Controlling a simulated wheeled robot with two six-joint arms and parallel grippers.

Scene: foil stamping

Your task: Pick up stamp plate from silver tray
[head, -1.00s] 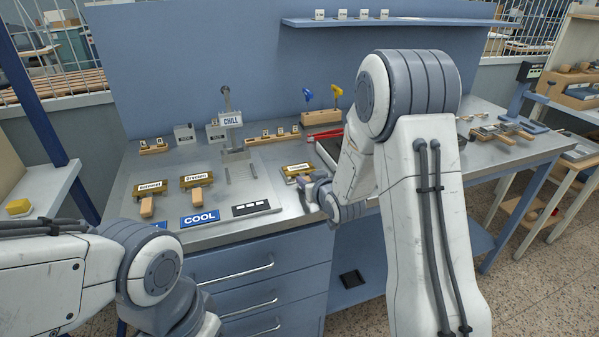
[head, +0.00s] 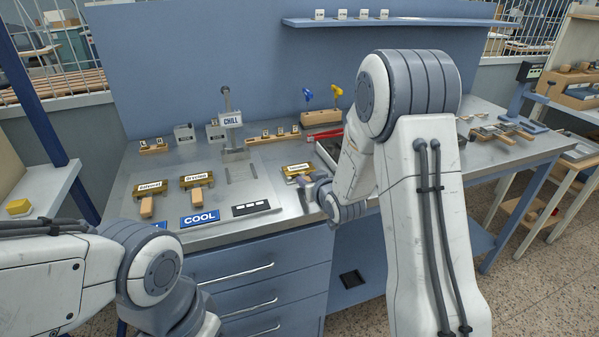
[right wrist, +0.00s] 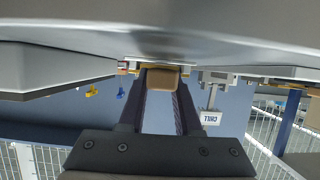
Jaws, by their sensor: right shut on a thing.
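A brass stamp plate (head: 297,170) with a white label and a wooden handle lies near the bench's front edge. Its label is too small to read. My right gripper (head: 308,186) is low at the front edge, shut on the wooden handle. In the right wrist view the handle end (right wrist: 163,78) sits between the two fingers (right wrist: 160,90). The rest of the plate is mostly hidden there. I cannot tell whether the plate is clear of the surface beneath. My left gripper is out of view; only my left arm shows.
Two similar brass plates, one (head: 152,188) and another (head: 196,181), lie to the left, behind a blue COOL sign (head: 200,219). A CHILL sign (head: 231,119) stands on a post behind. A wooden block (head: 321,117) holds blue and yellow tools. My right arm hides part of the bench.

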